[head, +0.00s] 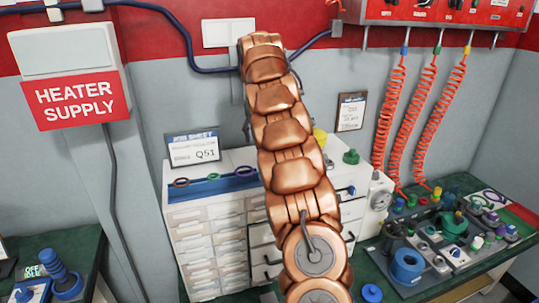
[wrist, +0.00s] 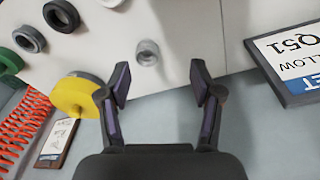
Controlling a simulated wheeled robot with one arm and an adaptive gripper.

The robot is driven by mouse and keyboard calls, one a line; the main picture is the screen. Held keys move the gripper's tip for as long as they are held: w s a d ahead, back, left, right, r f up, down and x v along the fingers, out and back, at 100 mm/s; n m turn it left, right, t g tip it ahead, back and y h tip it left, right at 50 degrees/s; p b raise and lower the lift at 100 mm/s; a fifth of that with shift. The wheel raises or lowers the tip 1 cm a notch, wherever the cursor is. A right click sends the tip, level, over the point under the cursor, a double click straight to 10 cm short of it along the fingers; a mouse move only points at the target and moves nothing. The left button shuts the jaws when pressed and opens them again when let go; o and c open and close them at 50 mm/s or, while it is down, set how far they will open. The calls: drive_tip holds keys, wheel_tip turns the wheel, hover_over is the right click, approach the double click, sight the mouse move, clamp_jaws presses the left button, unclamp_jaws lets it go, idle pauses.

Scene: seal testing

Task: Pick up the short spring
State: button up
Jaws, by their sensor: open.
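In the wrist view a small pale grey, ring-shaped piece (wrist: 148,52) sits on the white cabinet top (wrist: 190,30). It may be the short spring, but it is too small to make out coils. My gripper (wrist: 160,84) is open and empty, its two dark fingers spread apart. The small piece lies just beyond the fingertips, a little left of the middle between them, and nothing touches it. In the head view my copper-coloured arm covers part of the cabinet, and I cannot make out the gripper or the small piece there.
A black ring (wrist: 61,15), a grey ring (wrist: 29,39) and a yellow round piece (wrist: 75,97) are left of the fingers. The job sheet sign (wrist: 291,52) is at right. Red coiled hoses (head: 389,115) hang over the cluttered green bench (head: 462,185).

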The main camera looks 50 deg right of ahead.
drive_tip(key=shift+s+d+f, duration=0.1)
drive_tip(key=shift+d+f, duration=0.65)
drive_tip(key=shift+d, duration=0.25)
drive_tip(key=shift+d+f, duration=0.75)
drive_tip(key=shift+d, duration=0.25)
drive_tip(key=shift+f+m+p, duration=0.3)
drive_tip(key=shift+f+p, duration=0.25)
drive_tip(key=shift+f, duration=0.85)
drive_tip(key=shift+w+d+f+p, duration=0.1)
drive_tip(key=shift+f+p, duration=0.05)
drive_tip(key=shift+f, duration=0.45)
drive_tip(key=shift+w+d+f+p, duration=0.1)
drive_tip(key=shift+f+p, duration=0.05)
drive_tip(key=shift+f, duration=0.45)
drive_tip(key=shift+c, duration=0.3)
clamp_jaws()
